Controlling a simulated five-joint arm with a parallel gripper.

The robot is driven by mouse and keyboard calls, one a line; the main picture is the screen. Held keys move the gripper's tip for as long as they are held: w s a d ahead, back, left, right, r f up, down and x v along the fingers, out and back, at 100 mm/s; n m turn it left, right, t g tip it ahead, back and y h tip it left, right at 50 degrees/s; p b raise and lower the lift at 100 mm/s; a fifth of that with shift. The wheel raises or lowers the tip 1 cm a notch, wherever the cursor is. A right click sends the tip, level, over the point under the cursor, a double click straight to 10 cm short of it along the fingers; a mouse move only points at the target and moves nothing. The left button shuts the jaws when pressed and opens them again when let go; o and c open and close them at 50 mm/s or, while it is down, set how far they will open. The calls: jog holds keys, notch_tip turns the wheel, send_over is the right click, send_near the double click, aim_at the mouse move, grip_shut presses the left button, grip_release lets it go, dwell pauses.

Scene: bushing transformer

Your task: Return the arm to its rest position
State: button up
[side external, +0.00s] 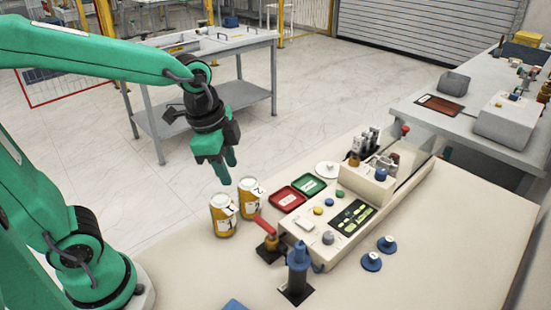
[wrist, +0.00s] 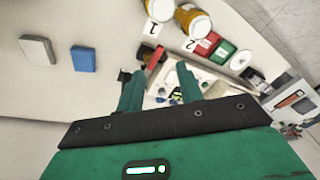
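My green arm reaches in from the left in the side external view. My gripper (side external: 228,170) points down and hangs in the air above the back left of the cream table (side external: 440,262), near two numbered orange-and-white cans. In the wrist view my gripper (wrist: 159,67) shows two green fingers with a clear gap between them. It is open, and nothing is held between the fingers.
Can 1 (side external: 222,217) and can 2 (side external: 250,199) stand below my gripper. Red (side external: 287,199) and green (side external: 312,185) trays, a control panel (side external: 348,218), a red-handled lever (side external: 268,237) and a blue post (side external: 298,258) lie rightward. Wrist view shows blue (wrist: 83,59) and white (wrist: 38,51) blocks.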

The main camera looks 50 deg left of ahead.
jog(key=s+a+r+n+t, duration=0.3)
jog(key=s+n, duration=0.4)
jog(key=n, duration=0.3)
jog(key=shift+a+r, duration=0.15)
jog(key=shift+a, duration=0.2)
